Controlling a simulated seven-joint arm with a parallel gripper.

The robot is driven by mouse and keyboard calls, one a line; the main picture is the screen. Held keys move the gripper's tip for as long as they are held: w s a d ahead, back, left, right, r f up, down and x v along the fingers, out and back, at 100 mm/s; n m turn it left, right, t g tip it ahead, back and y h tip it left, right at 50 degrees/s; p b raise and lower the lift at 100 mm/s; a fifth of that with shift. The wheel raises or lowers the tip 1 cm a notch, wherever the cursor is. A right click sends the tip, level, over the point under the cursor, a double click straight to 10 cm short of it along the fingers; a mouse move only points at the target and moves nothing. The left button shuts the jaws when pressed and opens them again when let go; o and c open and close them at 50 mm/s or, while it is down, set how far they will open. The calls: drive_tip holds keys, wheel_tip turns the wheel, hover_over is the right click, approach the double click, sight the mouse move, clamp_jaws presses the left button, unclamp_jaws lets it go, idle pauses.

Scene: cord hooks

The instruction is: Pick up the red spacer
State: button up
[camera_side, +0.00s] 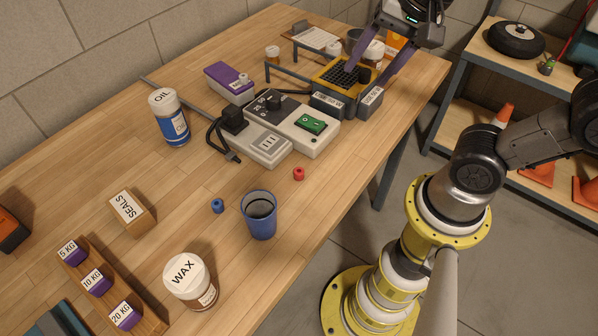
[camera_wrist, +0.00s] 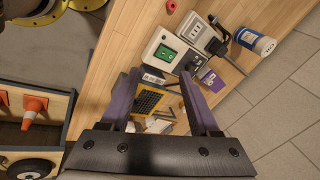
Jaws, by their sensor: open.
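The red spacer (camera_side: 299,174) is a small ring lying on the wooden table, in front of the white box with the green switch. It also shows at the top edge of the wrist view (camera_wrist: 171,7). My gripper (camera_side: 364,80) is open and empty, with purple fingers pointing down over the yellow-rimmed black grid tray (camera_side: 341,74) at the table's far end. The wrist view shows its two fingers (camera_wrist: 160,74) spread apart with nothing between them. The gripper is well away from the red spacer.
A blue cup (camera_side: 260,222) and a blue spacer (camera_side: 217,206) are near the red spacer. The green-switch box (camera_side: 303,127) and the socket box with a plugged cord (camera_side: 258,143) stand behind it. A wax jar (camera_side: 190,281) is nearer. The table's right edge is close by.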

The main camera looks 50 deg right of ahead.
drive_tip(key=w+a+f+m+g, duration=0.3)
drive_tip(key=w+a+m, duration=0.2)
drive_tip(key=w, duration=0.1)
drive_tip(key=g, duration=0.1)
hover_over(299, 171)
wheel_tip(299, 171, down, 6)
drive_tip(key=shift+n, duration=0.3)
wheel_tip(299, 171, down, 13)
drive_tip(key=shift+f, duration=0.1)
clamp_jaws()
